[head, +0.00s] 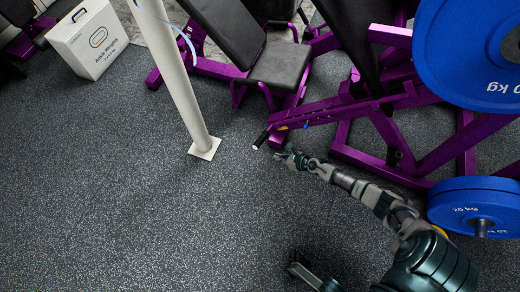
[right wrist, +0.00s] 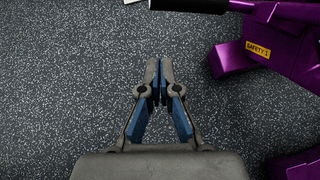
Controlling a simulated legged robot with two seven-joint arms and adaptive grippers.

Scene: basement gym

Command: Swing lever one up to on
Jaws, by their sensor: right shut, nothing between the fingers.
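Lever one, the purple lever with a yellow "SAFETY 1" label (right wrist: 257,49), runs along the top right of the right wrist view. Its black grip (right wrist: 190,4) is cut off by the top edge there. In the head view the black grip (head: 262,138) points down and left from the purple machine. My right gripper (head: 283,156) is just below and right of the grip in that view. In the right wrist view the gripper (right wrist: 159,80) is shut and empty over the floor, with a visible gap from the lever.
The purple machine frame (head: 380,168) and blue 20 kg plates (head: 465,189) stand to the right. A white post (head: 185,85) stands left of the lever. A white box (head: 88,40) is at the far left. The speckled floor at left is clear.

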